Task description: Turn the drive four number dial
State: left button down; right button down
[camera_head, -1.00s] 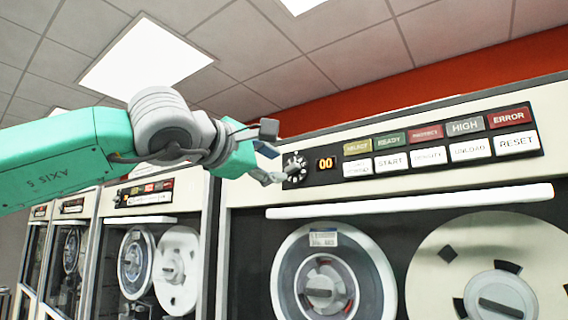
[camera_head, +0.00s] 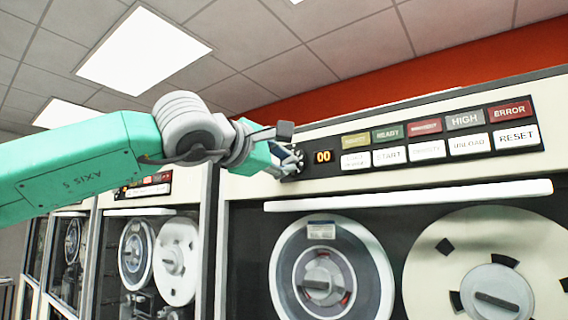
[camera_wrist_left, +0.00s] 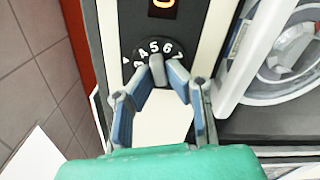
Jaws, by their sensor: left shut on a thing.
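The number dial (camera_wrist_left: 153,49) is a round black dial with white digits, 5 and 6 among them, and a grey knob in its middle. It sits at the left end of the black control panel (camera_head: 420,160) on the nearest tape drive, just left of an orange 00 display (camera_head: 323,157). My left gripper (camera_head: 290,160) is at the dial and hides most of it in the head view. In the left wrist view its fingers (camera_wrist_left: 160,72) are shut on the dial's knob. My right gripper is in neither view.
Right of the display are rows of labelled buttons, including START (camera_head: 390,155) and RESET (camera_head: 516,136). A white bar (camera_head: 410,195) sticks out below the panel, above two tape reels (camera_head: 325,270). More tape drives (camera_head: 155,250) stand to the left.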

pick_arm(q)
jog(key=n, duration=0.4)
jog(key=shift+s, duration=0.1)
jog(key=n+b, duration=0.1)
jog(key=n, duration=0.2)
jog(key=shift+n, duration=0.3)
jog(key=n, duration=0.2)
jog(key=n+b, duration=0.1)
jog(key=n, duration=0.1)
jog(key=shift+r+n, duration=0.2)
jog(key=shift+n, duration=0.2)
jog(key=shift+r+n+b, duration=0.15)
jog(key=shift+n+b, duration=0.35)
jog(key=shift+n, duration=0.3)
jog(key=c, duration=1.6)
grip_release()
jog(key=shift+d+f, duration=0.1)
jog(key=shift+f, duration=0.1)
